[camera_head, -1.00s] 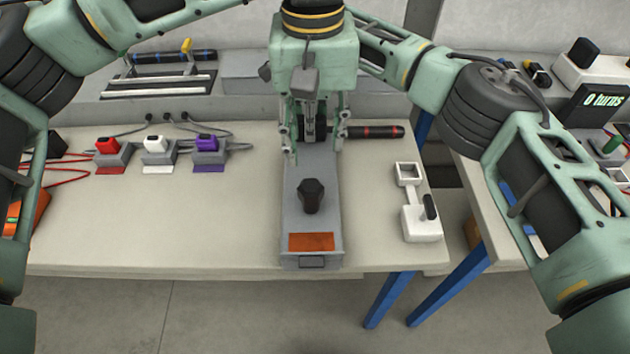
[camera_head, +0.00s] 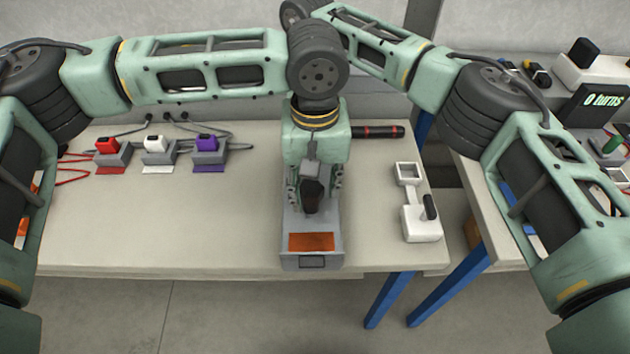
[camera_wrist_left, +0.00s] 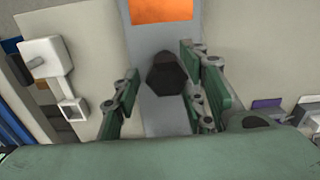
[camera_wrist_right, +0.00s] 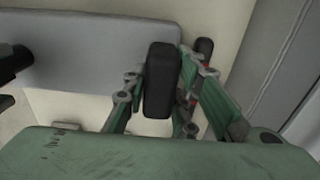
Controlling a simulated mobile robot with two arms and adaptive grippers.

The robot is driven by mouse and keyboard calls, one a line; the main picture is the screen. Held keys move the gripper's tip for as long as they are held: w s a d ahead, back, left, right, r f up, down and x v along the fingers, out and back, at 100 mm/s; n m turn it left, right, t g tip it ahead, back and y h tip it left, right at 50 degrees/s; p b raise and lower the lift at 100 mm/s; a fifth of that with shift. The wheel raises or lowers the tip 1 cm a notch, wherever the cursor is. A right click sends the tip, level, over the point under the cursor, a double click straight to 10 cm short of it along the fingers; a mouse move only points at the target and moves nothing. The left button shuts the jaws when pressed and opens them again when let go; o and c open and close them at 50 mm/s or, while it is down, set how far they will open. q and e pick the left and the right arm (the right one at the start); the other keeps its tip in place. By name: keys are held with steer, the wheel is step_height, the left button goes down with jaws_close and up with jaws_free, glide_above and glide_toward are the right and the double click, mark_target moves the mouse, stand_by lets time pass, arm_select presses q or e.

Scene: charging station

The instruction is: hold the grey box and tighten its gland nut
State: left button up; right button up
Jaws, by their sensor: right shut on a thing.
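The grey box (camera_head: 290,240) lies lengthwise on the bench, with an orange label (camera_head: 311,241) at its near end. Its dark gland nut (camera_head: 312,196) stands on top and also shows in the left wrist view (camera_wrist_left: 165,74). My left gripper (camera_head: 317,188) points down over the box, its fingers open on either side of the nut with gaps visible in the left wrist view. My right gripper (camera_wrist_right: 165,92) is shut on a black upright block (camera_wrist_right: 161,75) at the far end of the box. In the head view my left arm hides the right gripper.
A display (camera_head: 602,101) on the right bench reads "0 turns". A white fixture (camera_head: 421,222) stands right of the box, and a black-red cylinder (camera_head: 378,132) lies behind. Red (camera_head: 108,146), white (camera_head: 156,144) and purple (camera_head: 207,143) plugs stand left. The bench's front left is clear.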

arm_select(q)
jaws_close()
stand_by(0.3)
steer(key=m, duration=0.6)
steer(key=shift+s, duration=0.25)
steer(key=m, duration=0.4)
steer(key=shift+s, duration=0.15)
steer(key=shift+s+a+m, duration=0.1)
steer(key=shift+a+m, duration=0.05)
steer(key=shift+m, duration=1.75)
